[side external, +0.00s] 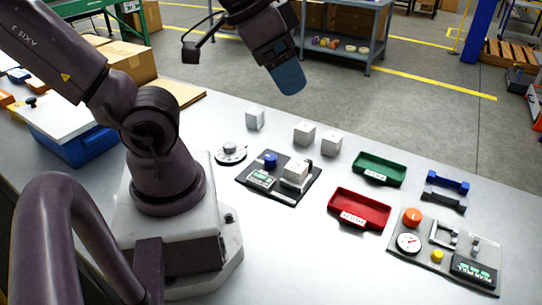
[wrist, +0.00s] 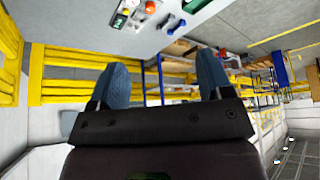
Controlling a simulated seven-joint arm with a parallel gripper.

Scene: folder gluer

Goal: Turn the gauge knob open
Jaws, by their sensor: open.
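A grey gauge panel (side external: 437,279) lies at the right of the table in the side external view. It carries an orange knob (side external: 412,217), a round white dial (side external: 409,242), a small yellow knob (side external: 437,256), a metal clamp-like frame and a black display box (side external: 474,270). Which knob is the gauge knob is not labelled. My gripper (side external: 289,79) is high above the table's back edge, far left of the panel and touching nothing. In the wrist view my gripper (wrist: 161,78) shows two blue fingers wide apart with nothing between them.
A black device (side external: 258,193) with a blue knob stands mid-table. Near it are a round dial (side external: 231,153), white cubes (side external: 304,133), a green tray (side external: 378,170), a red tray (side external: 359,209) and blue handle-like parts (side external: 447,181). The front table area is clear.

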